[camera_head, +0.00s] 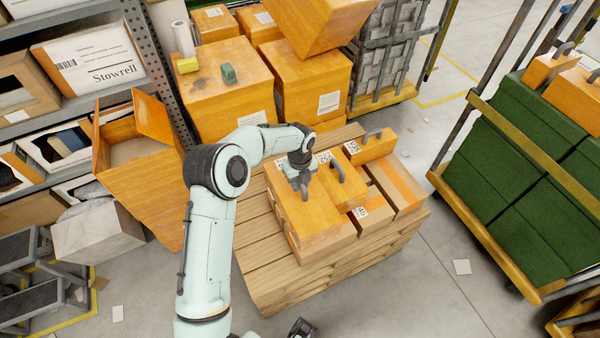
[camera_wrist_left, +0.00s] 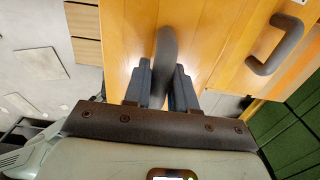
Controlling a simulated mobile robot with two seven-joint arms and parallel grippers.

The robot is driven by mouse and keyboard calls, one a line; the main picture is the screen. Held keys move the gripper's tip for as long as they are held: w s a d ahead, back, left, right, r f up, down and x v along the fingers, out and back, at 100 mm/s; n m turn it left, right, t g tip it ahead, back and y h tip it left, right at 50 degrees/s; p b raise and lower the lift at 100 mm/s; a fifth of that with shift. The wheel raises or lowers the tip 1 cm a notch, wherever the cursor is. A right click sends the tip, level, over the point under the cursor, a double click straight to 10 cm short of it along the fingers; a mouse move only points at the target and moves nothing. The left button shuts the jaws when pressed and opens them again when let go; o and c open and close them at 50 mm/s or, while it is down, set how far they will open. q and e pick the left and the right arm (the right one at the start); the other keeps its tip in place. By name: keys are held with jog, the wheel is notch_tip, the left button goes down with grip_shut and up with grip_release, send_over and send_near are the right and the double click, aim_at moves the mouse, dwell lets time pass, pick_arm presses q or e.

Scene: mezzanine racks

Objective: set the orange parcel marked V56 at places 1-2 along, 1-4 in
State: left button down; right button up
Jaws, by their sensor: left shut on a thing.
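My left gripper (camera_head: 302,180) is shut on the grey handle of a long orange parcel (camera_head: 308,212) at the left of the wooden pallet (camera_head: 262,262). The wrist view shows the handle (camera_wrist_left: 165,62) between the two fingers. That parcel's label lies partly behind the gripper, and I cannot read it as V56. The parcel appears to sit among the others on the pallet; I cannot tell whether it is lifted. A neighbouring orange parcel with its own grey handle (camera_head: 336,168) stands close on its right, and another handled parcel (camera_head: 374,146) is behind.
Large orange cartons (camera_head: 225,90) stand behind the pallet. An open orange carton (camera_head: 138,165) and a shelf rack are on the left. A cart with green crates (camera_head: 535,130) stands on the right. Grey floor (camera_head: 425,275) between pallet and cart is mostly clear.

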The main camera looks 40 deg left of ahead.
aim_at(300, 191)
pick_arm(q)
jog(key=shift+w+f, duration=0.1)
jog(key=shift+f, duration=2.45)
jog(key=shift+f+b, duration=0.35)
jog(key=shift+b, duration=0.05)
jog(key=c, duration=0.9)
grip_release()
jog(key=shift+r, duration=0.25)
notch_tip(300, 191, up, 12)
jog(key=shift+r+p, duration=0.15)
jog(key=shift+p, duration=0.6)
